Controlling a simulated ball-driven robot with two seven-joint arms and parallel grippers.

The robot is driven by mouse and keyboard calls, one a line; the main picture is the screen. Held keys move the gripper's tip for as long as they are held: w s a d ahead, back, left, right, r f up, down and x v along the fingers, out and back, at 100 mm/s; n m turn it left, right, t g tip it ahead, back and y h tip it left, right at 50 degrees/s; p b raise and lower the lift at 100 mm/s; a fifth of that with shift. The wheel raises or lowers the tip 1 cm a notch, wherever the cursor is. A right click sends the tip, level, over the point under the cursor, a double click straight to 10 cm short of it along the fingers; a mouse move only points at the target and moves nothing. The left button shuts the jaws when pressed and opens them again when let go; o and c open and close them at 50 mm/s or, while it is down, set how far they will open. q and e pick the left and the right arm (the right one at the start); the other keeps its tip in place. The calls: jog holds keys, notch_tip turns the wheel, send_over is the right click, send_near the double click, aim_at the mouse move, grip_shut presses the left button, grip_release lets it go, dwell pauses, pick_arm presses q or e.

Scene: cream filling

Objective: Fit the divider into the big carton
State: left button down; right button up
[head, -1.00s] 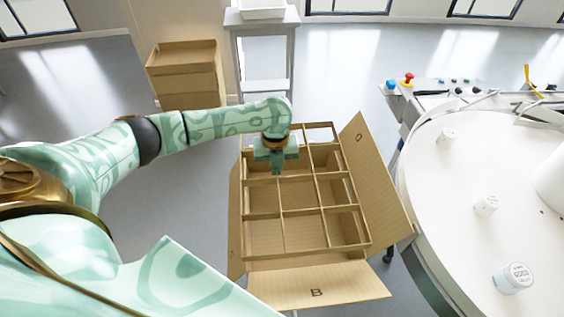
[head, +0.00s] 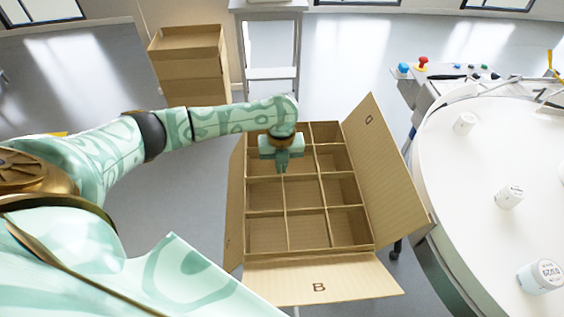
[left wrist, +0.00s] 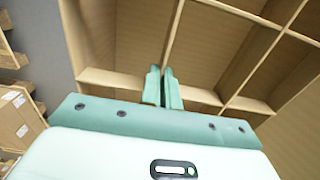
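The big carton (head: 325,272) stands open in the middle of the head view, with its flaps folded outward. The cardboard divider (head: 287,212), a grid of several square cells, sits inside the carton's opening. Its top edges look about level with the carton rim; its depth below cannot be told. My left gripper (head: 282,168) is over the far left part of the grid, pointing down. In the left wrist view its two fingers (left wrist: 163,88) are close together on either side of a thin divider wall (left wrist: 174,35). My right gripper is not in view.
A round white table (head: 480,205) with several white jars (head: 510,197) is on the right, close to the carton's right flap (head: 385,170). Stacked cardboard boxes (head: 190,65) and a grey stand (head: 272,73) are behind. Floor left of the carton is clear.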

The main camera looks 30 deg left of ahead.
pick_arm(q)
jog(key=shift+f+b, duration=2.65)
jog(key=shift+f, duration=2.5)
jog(key=c, duration=1.6)
grip_release()
jog(key=shift+r, duration=0.1)
notch_tip(320, 180, up, 16)
jog(key=p, duration=0.6)
